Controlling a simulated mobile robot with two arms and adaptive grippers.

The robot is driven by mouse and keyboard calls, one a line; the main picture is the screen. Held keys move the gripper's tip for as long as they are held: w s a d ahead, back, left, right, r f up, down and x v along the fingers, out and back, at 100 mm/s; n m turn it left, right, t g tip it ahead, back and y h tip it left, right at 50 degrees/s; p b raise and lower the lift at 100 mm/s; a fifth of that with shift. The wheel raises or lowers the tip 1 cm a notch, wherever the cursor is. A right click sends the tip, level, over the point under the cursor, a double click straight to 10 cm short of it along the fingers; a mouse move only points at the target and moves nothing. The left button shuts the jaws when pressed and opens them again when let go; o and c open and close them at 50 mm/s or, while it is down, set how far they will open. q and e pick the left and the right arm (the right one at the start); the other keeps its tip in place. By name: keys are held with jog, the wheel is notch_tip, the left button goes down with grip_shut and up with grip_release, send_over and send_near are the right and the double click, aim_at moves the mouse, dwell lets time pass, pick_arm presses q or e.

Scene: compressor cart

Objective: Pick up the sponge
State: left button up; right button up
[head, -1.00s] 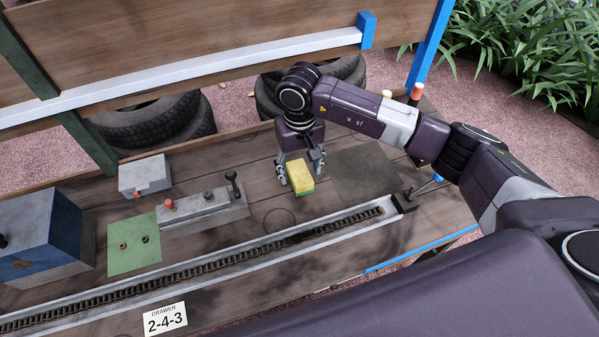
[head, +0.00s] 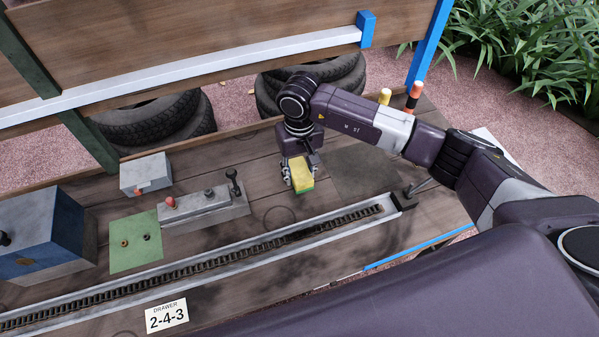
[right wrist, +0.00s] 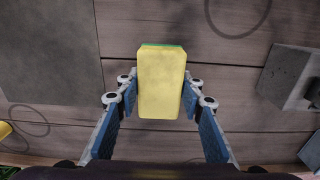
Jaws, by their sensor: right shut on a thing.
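The sponge (head: 301,174) is a yellow block with a green layer. It is at the plank tabletop in the head view, just left of a dark square patch. My right gripper (head: 301,170) reaches down over it with a finger on each side and is shut on it. In the right wrist view the sponge (right wrist: 161,82) shows its yellow face between the blue-padded fingers (right wrist: 160,98). I cannot tell whether it touches the planks. My left gripper is not in view.
A chain in a metal channel (head: 240,257) runs across the front. A grey block with a lever (head: 205,208), a green plate (head: 135,243) and a blue-grey box (head: 42,235) stand left. The dark square patch (head: 365,170) right of the sponge is bare.

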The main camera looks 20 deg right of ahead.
aim_at(300, 170)
jog(key=shift+r, duration=0.1)
notch_tip(300, 170, up, 20)
jog(key=b, duration=0.4)
jog(key=shift+o, duration=1.4)
jog(key=c, duration=0.4)
jog(key=shift+o, duration=0.2)
